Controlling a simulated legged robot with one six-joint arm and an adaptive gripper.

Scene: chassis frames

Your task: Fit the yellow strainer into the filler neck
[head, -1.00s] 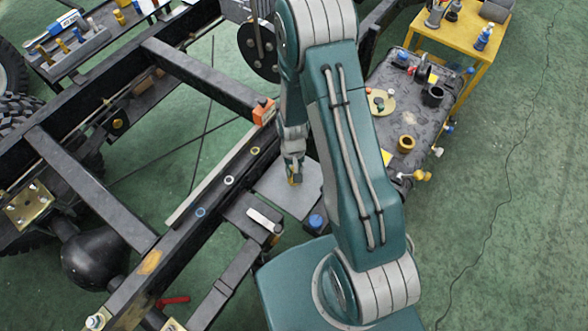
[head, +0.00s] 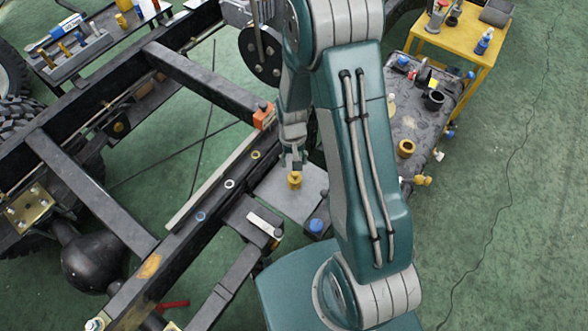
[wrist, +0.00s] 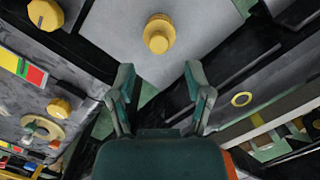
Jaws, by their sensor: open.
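A yellow stepped round piece, which looks like the strainer (head: 294,181), stands on the light grey plate (head: 288,205) beside the chassis rail. In the wrist view the strainer (wrist: 158,34) is ahead of the fingers, upper middle, with a gap between. My gripper (head: 293,163) is open and empty, just behind and above the strainer in the head view. Its two spread fingers (wrist: 159,78) show in the wrist view. A brass collar with a dark hole (head: 406,148) sits on the dark tank at the right; I cannot tell whether it is the filler neck.
The black chassis rail (head: 190,235) carries small rings, including a yellow one (head: 255,155). A blue-capped piece (head: 316,225) is near the plate's front corner. The dark tank top (head: 415,125) holds several fittings. A yellow table (head: 470,52) stands behind it. Green floor at far right is clear.

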